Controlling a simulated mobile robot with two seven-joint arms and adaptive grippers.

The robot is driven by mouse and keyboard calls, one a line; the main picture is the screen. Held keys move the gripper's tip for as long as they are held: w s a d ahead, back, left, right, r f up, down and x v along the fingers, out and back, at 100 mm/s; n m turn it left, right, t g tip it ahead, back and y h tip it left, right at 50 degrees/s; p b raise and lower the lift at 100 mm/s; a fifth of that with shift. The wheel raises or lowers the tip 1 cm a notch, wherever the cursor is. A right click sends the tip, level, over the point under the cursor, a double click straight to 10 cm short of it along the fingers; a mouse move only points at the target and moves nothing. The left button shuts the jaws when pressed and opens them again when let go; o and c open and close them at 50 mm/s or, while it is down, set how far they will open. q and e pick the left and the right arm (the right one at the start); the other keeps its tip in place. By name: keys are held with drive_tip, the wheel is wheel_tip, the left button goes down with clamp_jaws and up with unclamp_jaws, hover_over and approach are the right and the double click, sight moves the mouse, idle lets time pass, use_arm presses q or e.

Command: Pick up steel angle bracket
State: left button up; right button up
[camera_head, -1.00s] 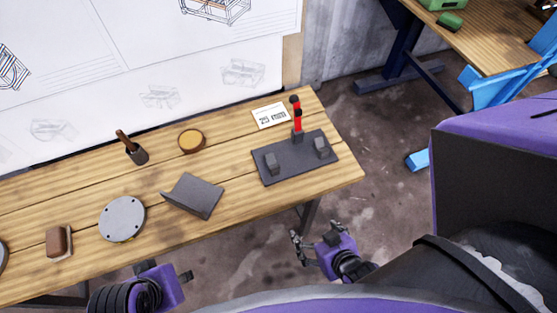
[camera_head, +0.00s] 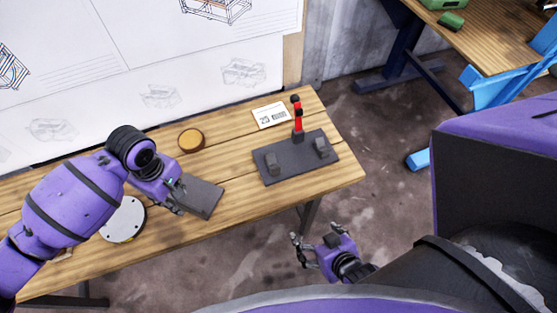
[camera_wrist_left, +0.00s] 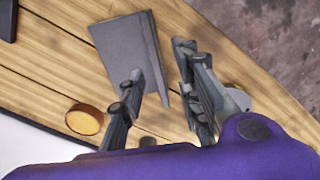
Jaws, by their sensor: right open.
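The steel angle bracket (camera_head: 206,196) is a dark grey L-shaped piece on the wooden table. Its left part is hidden behind my left gripper (camera_head: 176,196) in the head view. In the left wrist view the bracket (camera_wrist_left: 115,48) shows a flat plate with a raised flange along one side. My left gripper (camera_wrist_left: 160,64) is open there, one finger over the plate and the other beyond the flange. The flange lies between the fingers; I cannot tell whether they touch it. My right gripper (camera_head: 298,250) is open and empty, off the table's front edge.
A dark fixture plate (camera_head: 296,160) with blocks and a red-handled clamp (camera_head: 297,114) stands to the right. A round brown-yellow disc (camera_head: 191,140) lies behind the bracket. A grey round plate (camera_head: 124,222) lies left, partly covered by my arm. A white card (camera_head: 271,115) lies at the back.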

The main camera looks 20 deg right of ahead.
sight(182, 202)
use_arm(q)
drive_tip(key=f, duration=0.7)
drive_tip(key=shift+w+b, duration=0.35)
clamp_jaws()
drive_tip(key=shift+w+d+r, duration=0.1)
drive_tip(key=shift+w+r, duration=0.05)
drive_tip(key=shift+r, duration=0.05)
